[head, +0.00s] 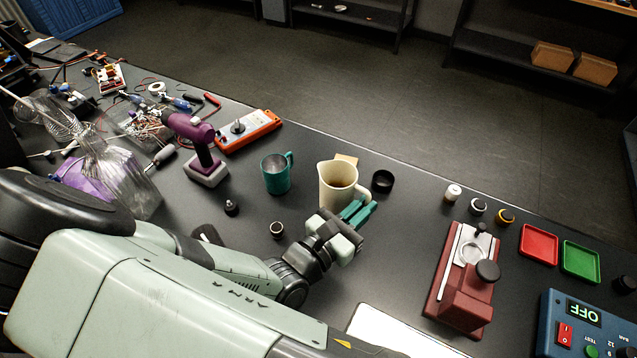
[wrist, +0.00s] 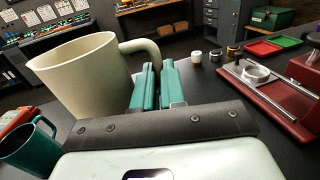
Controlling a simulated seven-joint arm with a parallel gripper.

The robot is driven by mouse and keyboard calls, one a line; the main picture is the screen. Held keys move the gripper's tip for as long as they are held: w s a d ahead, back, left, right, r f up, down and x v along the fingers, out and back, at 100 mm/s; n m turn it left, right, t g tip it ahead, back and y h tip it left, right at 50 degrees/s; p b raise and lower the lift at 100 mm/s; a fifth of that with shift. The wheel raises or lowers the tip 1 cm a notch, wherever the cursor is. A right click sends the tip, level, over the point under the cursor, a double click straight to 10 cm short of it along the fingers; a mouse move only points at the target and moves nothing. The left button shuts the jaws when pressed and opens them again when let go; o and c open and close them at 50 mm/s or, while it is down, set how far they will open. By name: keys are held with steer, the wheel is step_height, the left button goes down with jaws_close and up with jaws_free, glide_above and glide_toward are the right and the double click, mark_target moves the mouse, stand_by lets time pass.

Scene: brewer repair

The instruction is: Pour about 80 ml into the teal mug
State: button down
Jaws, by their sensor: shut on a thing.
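The cream jug (head: 334,195) stands nearly upright right of the teal mug, with brownish liquid visible inside. I cannot tell whether its base touches the table. In the wrist view the jug (wrist: 85,80) fills the upper left, its handle reaching toward my fingers. My gripper (head: 360,208) has teal fingers and is shut on the jug's handle; in the wrist view the fingers (wrist: 156,75) partly hide the grip. The teal mug (head: 276,178) stands upright on the table, its handle toward the jug. The mug (wrist: 28,148) also shows at the wrist view's lower left.
A purple drill (head: 195,140) and an orange meter (head: 248,132) stand left of and behind the mug. A black round cap (head: 383,181) is right of the jug. A small dark cup (head: 277,230) and a black knob (head: 231,207) lie in front. A red press (head: 465,280) stands right.

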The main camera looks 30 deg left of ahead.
mark_target(321, 179)
steer(key=w+a+f, duration=0.1)
steer(key=f, duration=0.1)
steer(key=w+a+f, duration=0.1)
steer(key=a+f, duration=0.1)
steer(key=f, duration=0.1)
steer(key=w+a+f, duration=0.1)
steer(key=a+f, duration=0.1)
steer(key=f, duration=0.1)
steer(key=shift+w+a+r+n+t, duration=0.15)
steer(key=shift+a+r+n, duration=0.3)
steer(key=shift+r+n, duration=0.25)
steer(key=shift+s+a+r+n+t, duration=0.1)
steer(key=shift+a+r+n, duration=0.3)
steer(key=shift+r+n, duration=0.25)
steer(key=shift+w+a+r+n+t, duration=0.15)
steer(key=shift+a+r+n, duration=0.35)
steer(key=shift+n, duration=0.25)
steer(key=a+r+n+t, duration=0.1)
steer(key=a+r+n, duration=0.3)
steer(key=r+n, duration=0.2)
steer(key=shift+a+n+y, duration=0.2)
steer(key=shift+n+y, duration=0.2)
steer(key=shift+w+a+r+n, duration=0.15)
steer(key=shift+a+r+n, duration=0.15)
steer(key=shift+r+n, duration=0.35)
steer(key=shift+a+r+n+y, duration=0.2)
steer(key=shift+n+y, duration=0.15)
steer(key=shift+y, duration=0.05)
